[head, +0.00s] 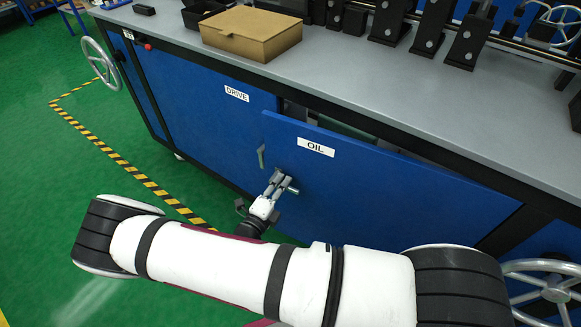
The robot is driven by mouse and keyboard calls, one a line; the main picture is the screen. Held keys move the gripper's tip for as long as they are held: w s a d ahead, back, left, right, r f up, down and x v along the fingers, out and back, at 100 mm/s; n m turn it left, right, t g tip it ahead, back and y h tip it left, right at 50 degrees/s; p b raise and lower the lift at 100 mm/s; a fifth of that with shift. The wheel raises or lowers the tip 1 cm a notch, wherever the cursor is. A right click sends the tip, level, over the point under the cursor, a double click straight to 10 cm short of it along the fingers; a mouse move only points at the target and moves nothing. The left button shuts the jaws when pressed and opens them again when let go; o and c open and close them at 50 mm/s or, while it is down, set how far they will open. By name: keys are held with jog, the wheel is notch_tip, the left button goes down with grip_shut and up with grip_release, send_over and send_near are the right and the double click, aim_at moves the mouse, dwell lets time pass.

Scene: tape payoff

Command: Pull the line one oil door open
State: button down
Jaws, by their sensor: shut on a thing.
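The blue oil door (380,190), with a white OIL label (316,147), is on the front of the grey-topped bench. It stands partly open: its left edge is swung out from the frame and a dark gap shows above its top edge. My gripper (279,183) is at the door's left part, below the label, and is shut on the grey door handle (291,188). The fingers hide most of that handle.
The drive door (205,98) to the left is closed, with a grey handle (261,156) close by the oil door's edge. A cardboard box (250,35) sits on the bench top. Handwheels stand at left (100,62) and lower right (553,290). Green floor at left is clear.

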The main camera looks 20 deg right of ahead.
jog(key=s+a+n+t+y+p, duration=0.1)
jog(key=s+a+y, duration=0.1)
jog(key=s+a, duration=0.3)
jog(key=s+a+n+t+y+p, duration=0.2)
jog(key=s+a, duration=0.2)
jog(key=s, duration=0.5)
jog(key=shift+a+f+n+y, duration=0.2)
jog(key=shift+a+n+y, duration=0.1)
jog(key=shift+a, duration=0.05)
jog(key=shift+s, duration=0.1)
jog(key=c, duration=1.7)
grip_release()
jog(key=shift+o, duration=0.5)
jog(key=shift+d, duration=0.1)
jog(key=shift+r, duration=0.1)
jog(key=v, duration=1.2)
